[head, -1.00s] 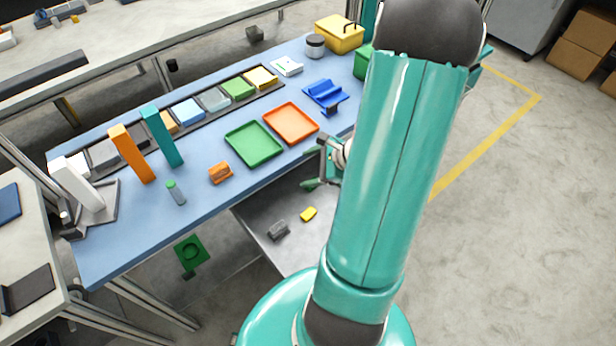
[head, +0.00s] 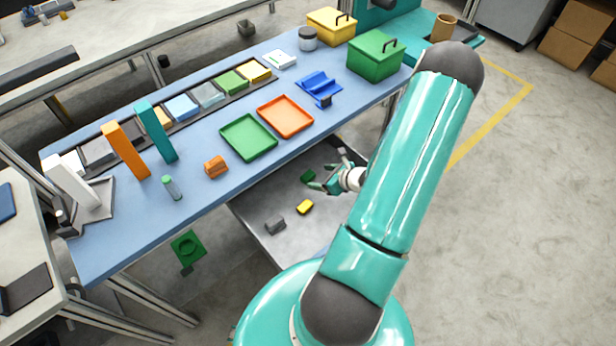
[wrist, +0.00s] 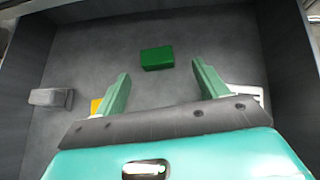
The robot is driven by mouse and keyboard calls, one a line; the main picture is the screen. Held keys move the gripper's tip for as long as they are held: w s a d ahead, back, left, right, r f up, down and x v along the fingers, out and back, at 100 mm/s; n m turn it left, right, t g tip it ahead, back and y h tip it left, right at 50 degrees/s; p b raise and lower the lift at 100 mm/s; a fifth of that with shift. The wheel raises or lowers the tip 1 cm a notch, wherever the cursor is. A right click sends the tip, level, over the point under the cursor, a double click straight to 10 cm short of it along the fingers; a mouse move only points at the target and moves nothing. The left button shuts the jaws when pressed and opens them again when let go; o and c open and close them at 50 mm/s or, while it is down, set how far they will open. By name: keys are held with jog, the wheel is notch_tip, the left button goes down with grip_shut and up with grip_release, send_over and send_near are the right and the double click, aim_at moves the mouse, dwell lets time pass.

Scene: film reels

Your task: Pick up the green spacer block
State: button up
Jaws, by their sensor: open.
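The green spacer block (head: 308,176) lies on the floor of a grey drawer or tray below the blue tabletop. In the wrist view the green block (wrist: 157,58) is a small flat-sided box, lying beyond my fingertips and roughly centred between their lines. My gripper (head: 333,170) is open and empty, just to the right of the block in the head view. In the wrist view my gripper (wrist: 160,76) shows two green fingers wide apart, with bare tray floor between them. The block is not between the fingers and appears apart from them.
The grey tray (head: 262,207) also holds a yellow block (head: 305,207) and a grey block (head: 275,225). Its dark walls stand at both sides in the wrist view. The tabletop (head: 220,205) overhangs it, carrying a green tray (head: 249,152) and an orange tray (head: 312,130).

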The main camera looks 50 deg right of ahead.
aim_at(308, 175)
jog(key=x, duration=0.5)
jog(key=shift+w+a, duration=0.2)
jog(key=shift+r, duration=0.1)
jog(key=c, duration=1.1)
jog(key=shift+r, duration=0.2)
